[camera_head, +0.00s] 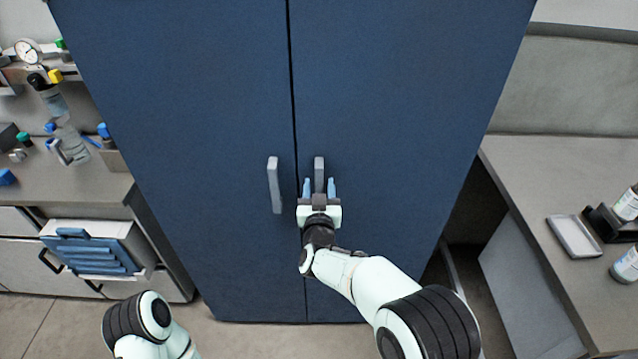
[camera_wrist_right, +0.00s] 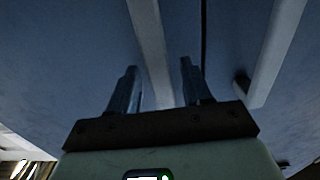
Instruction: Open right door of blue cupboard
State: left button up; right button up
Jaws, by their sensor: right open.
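The blue cupboard has a left door (camera_head: 190,110) and a right door (camera_head: 400,100), both closed with a thin dark seam between them. The right door's grey vertical handle (camera_head: 319,168) is in line with my right gripper (camera_head: 319,182). The gripper is open, with one blue finger on each side of the handle. In the right wrist view the handle (camera_wrist_right: 148,45) passes between the two fingers (camera_wrist_right: 158,72). I cannot tell whether either finger touches it. The gripper hides the handle's lower part in the head view. My left gripper is out of view.
The left door's handle (camera_head: 274,185) stands close beside the right gripper, across the seam. A grey bench (camera_head: 560,190) with a tray (camera_head: 575,236) and bottles is at right. A cluttered counter (camera_head: 85,185) is at left. Some bare floor shows below the cupboard.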

jog(key=shift+w, duration=0.35)
grip_shut()
